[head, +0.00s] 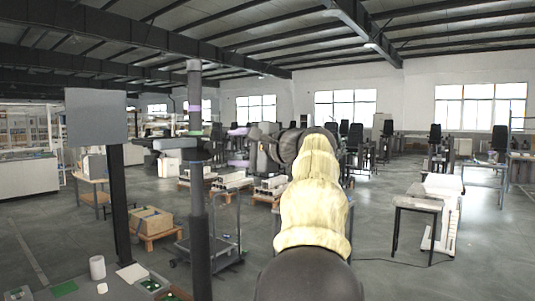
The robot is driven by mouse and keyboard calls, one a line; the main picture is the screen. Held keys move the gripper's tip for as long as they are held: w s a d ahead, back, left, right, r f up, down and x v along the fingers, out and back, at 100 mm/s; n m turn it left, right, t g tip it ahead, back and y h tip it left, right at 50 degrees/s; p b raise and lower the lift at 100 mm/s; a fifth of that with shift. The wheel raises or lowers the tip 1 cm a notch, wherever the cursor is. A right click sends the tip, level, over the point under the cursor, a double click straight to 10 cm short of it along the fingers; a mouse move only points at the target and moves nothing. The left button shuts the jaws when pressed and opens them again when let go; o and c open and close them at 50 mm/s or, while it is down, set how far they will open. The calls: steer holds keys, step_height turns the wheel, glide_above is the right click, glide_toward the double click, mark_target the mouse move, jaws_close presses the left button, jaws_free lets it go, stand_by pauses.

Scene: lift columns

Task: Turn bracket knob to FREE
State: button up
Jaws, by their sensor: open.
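A dark grey lift column (197,225) stands left of centre in the head view, with a lighter tube at its top. A purple piece (193,107) and a green strip (193,133) show on its upper part. A pale grey horizontal piece (174,143) juts left at that height; it may be part of the bracket. I cannot make out the knob or any FREE marking. My gripper (237,148) is right of the column, pointing left, its two purple fingers apart with nothing visible between them. A gap shows in the picture between the fingers and the column; depth is unclear.
A grey panel (96,118) on a dark post stands at left. A bench at lower left carries a white cup (97,267) and green boards. Behind are a cart (225,245), a box on a pallet (150,221) and a table (418,203). Floor at right is mostly open.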

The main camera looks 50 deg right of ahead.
steer(key=s+b, duration=0.1)
steer(key=s, duration=0.8)
steer(key=shift+d+r, duration=0.35)
steer(key=w+a+f+n+g+p, duration=0.1)
steer(key=w+a+f+g+p, duration=0.2)
steer(key=f, duration=0.5)
steer(key=w+a+f+n+g+y, duration=0.1)
steer(key=w+a+f+g, duration=0.1)
steer(key=w+a+f, duration=0.5)
steer(key=w+a+f+n+g+p, duration=0.1)
steer(key=w+a+f+g+p, duration=0.15)
steer(key=f, duration=0.65)
steer(key=s+a+f+n+g+h+p, duration=0.1)
steer(key=s+a+f+n+g+p, duration=0.1)
steer(key=s+a+f+n, duration=0.5)
steer(key=s+a+f+n+g+h+p, duration=0.1)
steer(key=s+a+f+n+g, duration=0.4)
steer(key=a+f, duration=0.8)
steer(key=s+a+n+p, duration=0.1)
steer(key=s+a+n, duration=0.1)
steer(key=s+n, duration=0.1)
steer(key=shift+s+a+f+n, duration=0.15)
steer(key=shift+a+f+n, duration=0.2)
steer(key=shift+f+n, duration=0.05)
